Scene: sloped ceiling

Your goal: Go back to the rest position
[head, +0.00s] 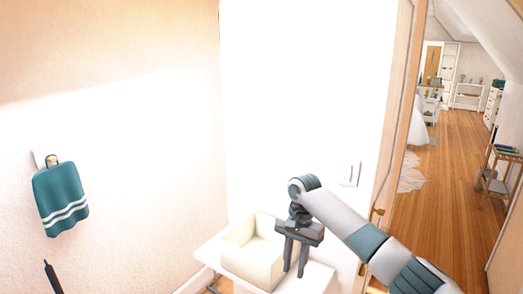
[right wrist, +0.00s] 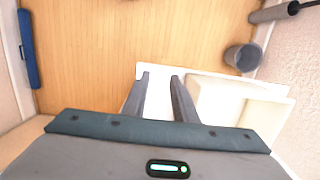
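My right gripper (head: 295,270) reaches in from the lower right in the head view, with its fingers pointing down. In the right wrist view its two fingers (right wrist: 161,76) are apart, with nothing between them. The fingers are over a small white table (head: 313,283), just right of a cream open box (head: 262,262) in the head view. The box (right wrist: 222,100) shows to the right of the fingers in the right wrist view. I cannot tell whether a finger touches it. My left gripper is not in view.
A teal towel (head: 60,197) hangs on the left wall. A thin dark upright object (head: 53,277) shows at the lower left. A grey bin (right wrist: 243,57) stands on the wood floor beside the table. A doorway with a wooden frame (head: 393,130) opens to a room at right.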

